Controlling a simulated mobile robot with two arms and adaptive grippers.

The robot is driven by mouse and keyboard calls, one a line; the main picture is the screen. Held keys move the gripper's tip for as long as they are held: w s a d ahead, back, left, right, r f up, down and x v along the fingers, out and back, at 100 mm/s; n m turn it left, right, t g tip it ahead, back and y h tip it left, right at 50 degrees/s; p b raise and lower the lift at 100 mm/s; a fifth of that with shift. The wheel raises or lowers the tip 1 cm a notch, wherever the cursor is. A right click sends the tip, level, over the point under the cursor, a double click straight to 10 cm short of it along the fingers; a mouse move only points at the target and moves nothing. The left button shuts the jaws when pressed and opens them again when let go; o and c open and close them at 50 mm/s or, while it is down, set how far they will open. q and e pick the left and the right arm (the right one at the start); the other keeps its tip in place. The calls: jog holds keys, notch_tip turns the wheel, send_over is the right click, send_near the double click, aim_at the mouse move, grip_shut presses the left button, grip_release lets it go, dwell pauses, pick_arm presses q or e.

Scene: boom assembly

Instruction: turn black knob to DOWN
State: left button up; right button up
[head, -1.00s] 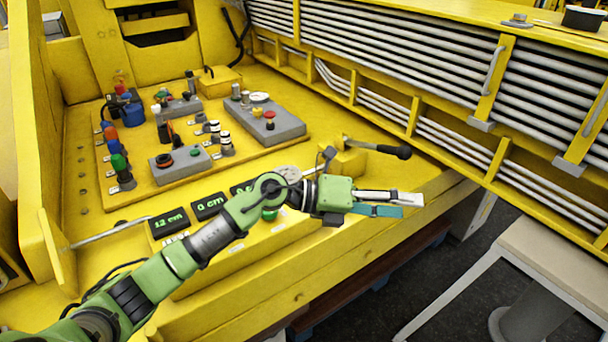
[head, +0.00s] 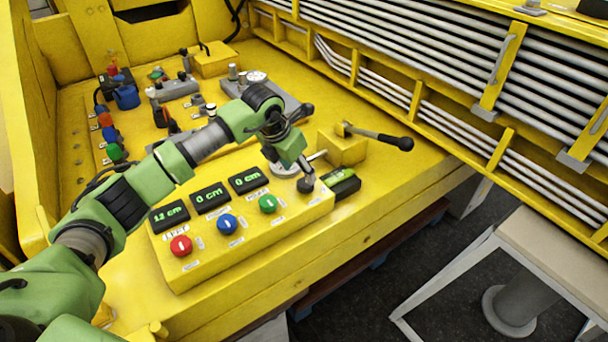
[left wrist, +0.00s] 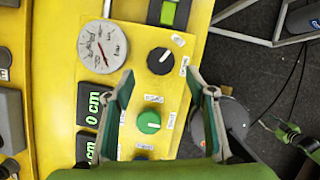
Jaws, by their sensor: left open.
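The black knob (head: 306,184) is at the right end of the yellow button panel (head: 200,262). In the left wrist view the black knob (left wrist: 160,61) shows a white pointer line aimed to the upper right. My left gripper (head: 301,166) points down near the knob. In the left wrist view its fingers (left wrist: 159,76) are spread, and the knob lies in the picture between and just past the tips. Nothing is held. The label lettering by the knob is too small to read.
Red (head: 181,246), blue (head: 227,224) and green (head: 268,204) knobs sit in a row beside the black one, with green-lit displays behind. A round gauge (left wrist: 102,46) is close to the black knob. A black-handled lever (head: 384,140) sticks out at the right.

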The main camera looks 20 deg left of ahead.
aim_at(305, 182)
pick_arm(q)
jog(key=p+x, duration=0.1)
jog(key=x, duration=0.4)
jog(key=shift+w+f, duration=0.1)
jog(key=shift+f, duration=0.05)
jog(key=shift+w+f+p, duration=0.15)
jog(key=shift+f+p, duration=0.15)
jog(key=shift+f, duration=0.2)
jog(key=shift+d, duration=0.1)
jog(key=c, duration=1.1)
